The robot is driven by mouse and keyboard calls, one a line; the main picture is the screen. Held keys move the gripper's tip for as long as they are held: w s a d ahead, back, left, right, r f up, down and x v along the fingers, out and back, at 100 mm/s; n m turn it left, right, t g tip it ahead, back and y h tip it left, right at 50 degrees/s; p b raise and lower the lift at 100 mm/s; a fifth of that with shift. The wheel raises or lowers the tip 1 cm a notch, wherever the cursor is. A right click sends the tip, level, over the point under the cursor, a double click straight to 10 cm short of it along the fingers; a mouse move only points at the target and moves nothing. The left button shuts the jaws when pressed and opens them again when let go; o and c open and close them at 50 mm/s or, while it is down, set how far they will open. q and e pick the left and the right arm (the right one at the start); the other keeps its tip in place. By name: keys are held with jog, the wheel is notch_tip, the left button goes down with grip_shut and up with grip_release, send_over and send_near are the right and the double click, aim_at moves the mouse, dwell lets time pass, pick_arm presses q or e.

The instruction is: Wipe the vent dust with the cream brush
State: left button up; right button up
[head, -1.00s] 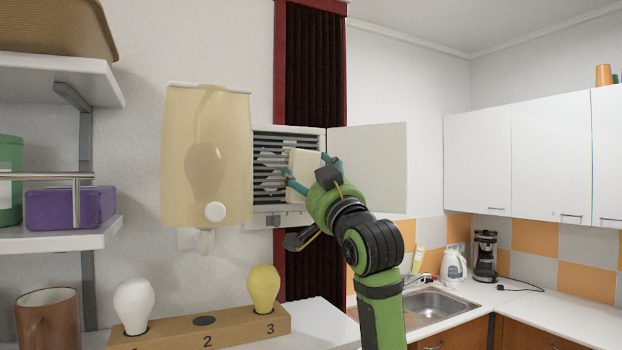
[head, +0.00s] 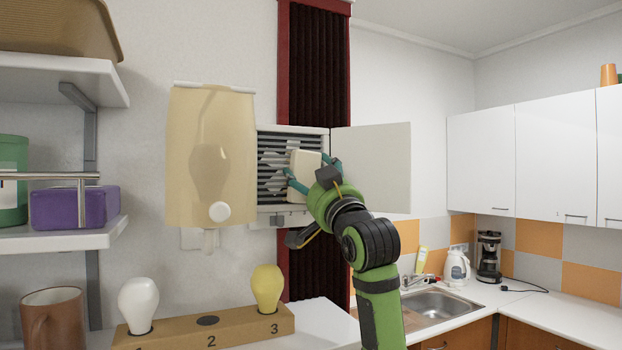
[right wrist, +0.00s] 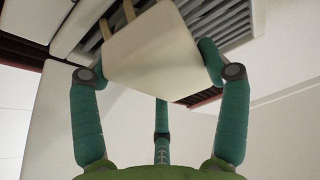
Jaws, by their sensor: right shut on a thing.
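The cream brush (head: 304,164) is a pale block held at the front of the slatted vent (head: 287,141) on the wall. My right gripper (head: 314,176) is shut on it, with teal fingers at its sides. In the right wrist view the brush (right wrist: 150,50) sits between the fingers, with the grey vent slats (right wrist: 222,22) behind it. Pale grey dust patches (head: 270,159) show on the slats left of the brush. I cannot tell whether the brush touches the slats. My left gripper is not in view.
The vent's white door (head: 372,167) stands open to the right. A translucent beige dispenser (head: 238,120) hangs close on the left. Below are a wooden bulb holder (head: 185,335) with a white bulb (head: 138,300) and a yellow bulb (head: 267,287). Shelves (head: 60,238) stand at far left.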

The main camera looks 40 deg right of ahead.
aim_at(313, 167)
jog(key=shift+s+d+r, duration=0.1)
jog(key=shift+s+d, duration=0.2)
jog(key=shift+d, duration=0.35)
jog(key=shift+s+d+r, duration=0.1)
jog(key=shift+s+d, duration=0.15)
jog(key=shift+d, duration=0.35)
jog(key=shift+w+a+f, duration=0.2)
jog(key=shift+a, duration=0.5)
jog(key=shift+w+a, duration=0.3)
jog(key=shift+a, duration=0.55)
jog(key=shift+s+d, duration=0.15)
jog(key=shift+s, duration=0.3)
jog(key=s, duration=0.1)
jog(key=s+a+b, duration=0.1)
jog(key=s, duration=0.2)
jog(key=shift+a, duration=0.3)
jog(key=shift+s+a+b, duration=0.1)
jog(key=shift+s+b, duration=0.25)
jog(key=shift+s, duration=0.15)
